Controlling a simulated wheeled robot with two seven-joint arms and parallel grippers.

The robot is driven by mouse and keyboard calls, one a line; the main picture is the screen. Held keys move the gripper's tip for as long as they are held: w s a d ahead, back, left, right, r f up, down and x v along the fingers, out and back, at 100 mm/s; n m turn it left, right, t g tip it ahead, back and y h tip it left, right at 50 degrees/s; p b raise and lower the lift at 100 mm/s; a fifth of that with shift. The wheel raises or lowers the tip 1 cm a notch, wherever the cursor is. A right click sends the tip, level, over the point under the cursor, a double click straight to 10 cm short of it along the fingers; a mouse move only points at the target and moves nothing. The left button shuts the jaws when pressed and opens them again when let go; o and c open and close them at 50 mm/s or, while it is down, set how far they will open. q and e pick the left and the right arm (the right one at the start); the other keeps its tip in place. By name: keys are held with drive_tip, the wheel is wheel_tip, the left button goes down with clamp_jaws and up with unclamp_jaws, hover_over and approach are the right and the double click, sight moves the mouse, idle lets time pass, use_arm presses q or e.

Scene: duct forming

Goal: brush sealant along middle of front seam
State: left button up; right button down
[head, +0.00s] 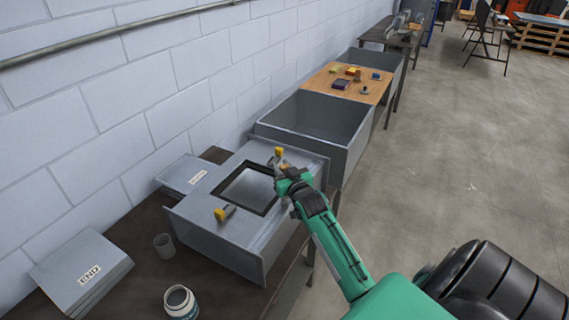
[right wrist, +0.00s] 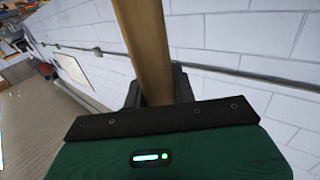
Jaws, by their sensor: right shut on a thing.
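A grey sheet-metal duct piece (head: 200,229) with a black-framed square (head: 248,190) on top sits on the dark bench. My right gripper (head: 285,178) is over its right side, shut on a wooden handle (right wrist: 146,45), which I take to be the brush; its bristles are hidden. I cannot tell whether the brush touches the seam. A yellow-topped clamp (head: 224,213) stands on the duct's near part, and a second yellow-topped one (head: 279,152) is just beyond my gripper. An open jar (head: 181,302), perhaps of sealant, stands at the near edge. My left gripper is out of view.
A small grey cup (head: 164,245) and a stack of grey panels marked END (head: 85,272) are left of the duct. Another labelled panel (head: 188,175) lies by the wall. A large open duct (head: 318,127) and a wooden board with small items (head: 348,83) lie beyond.

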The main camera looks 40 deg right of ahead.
idle(0.3)
drive_tip(key=shift+s+a+p, duration=0.3)
drive_tip(key=shift+a+p, duration=0.15)
drive_tip(key=shift+a, duration=0.35)
drive_tip(key=shift+s+a+f, duration=0.2)
drive_tip(key=shift+s+a, duration=0.1)
drive_tip(key=shift+a, duration=0.35)
drive_tip(key=shift+s+a+r+p, duration=0.1)
drive_tip(key=shift+s+a+p, duration=0.2)
drive_tip(key=shift+a+p, duration=0.3)
drive_tip(key=shift+s+a+p, duration=0.3)
drive_tip(key=shift+a+p, duration=0.05)
drive_tip(key=shift+a, duration=0.55)
